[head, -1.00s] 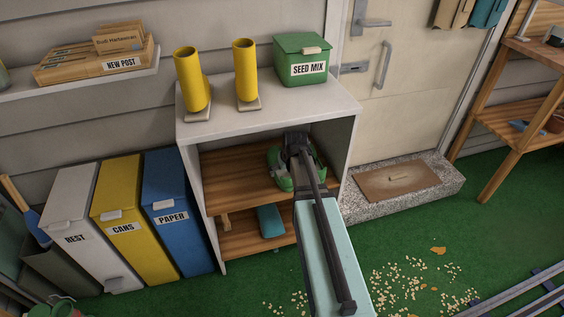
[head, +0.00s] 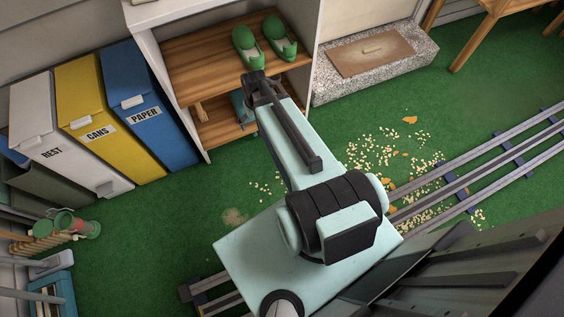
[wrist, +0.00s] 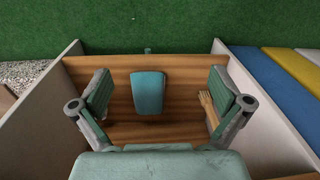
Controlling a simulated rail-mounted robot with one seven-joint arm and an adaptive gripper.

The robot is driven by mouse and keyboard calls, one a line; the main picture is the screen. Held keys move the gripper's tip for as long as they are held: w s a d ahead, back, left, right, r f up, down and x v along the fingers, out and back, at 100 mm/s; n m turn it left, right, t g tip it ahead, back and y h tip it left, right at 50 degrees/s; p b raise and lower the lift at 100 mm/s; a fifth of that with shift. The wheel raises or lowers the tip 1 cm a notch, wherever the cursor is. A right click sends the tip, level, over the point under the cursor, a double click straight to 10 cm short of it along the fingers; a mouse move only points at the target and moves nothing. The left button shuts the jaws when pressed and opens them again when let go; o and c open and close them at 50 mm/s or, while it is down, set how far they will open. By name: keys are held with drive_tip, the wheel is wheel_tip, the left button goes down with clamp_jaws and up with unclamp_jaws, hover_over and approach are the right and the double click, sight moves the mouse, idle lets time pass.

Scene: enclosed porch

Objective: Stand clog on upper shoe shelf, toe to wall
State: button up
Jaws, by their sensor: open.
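Two green clogs stand side by side on the wooden upper shelf (head: 195,62) in the head view, a left one (head: 247,46) and a right one (head: 280,37). Both look upright, with closed green toes toward the back wall and pale openings toward the front. My gripper (head: 250,80) is in front of the shelf unit, below and apart from the clogs. In the wrist view its two fingers (wrist: 160,97) are spread wide with nothing between them. The clogs do not show in the wrist view.
A teal object (wrist: 148,92) lies on the lower wooden shelf (wrist: 185,85). White side panels (head: 150,40) bound the unit. Bins, the nearest blue (head: 140,100), stand to the left; a stone step (head: 400,50) is right. Seed litters the green floor.

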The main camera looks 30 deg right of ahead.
drive_tip(key=s+a+f+g, duration=0.2)
drive_tip(key=s+a+f, duration=0.1)
drive_tip(key=s, duration=0.7)
drive_tip(key=s+a+f+g, duration=0.3)
drive_tip(key=s+f, duration=0.3)
drive_tip(key=s, duration=0.4)
drive_tip(key=s+a+f+n+g, duration=0.1)
drive_tip(key=s+a+f+g, duration=0.2)
drive_tip(key=s, duration=0.8)
drive_tip(key=shift+a+f+h, duration=0.25)
drive_tip(key=shift+f+h, duration=0.05)
drive_tip(key=shift+f, duration=0.45)
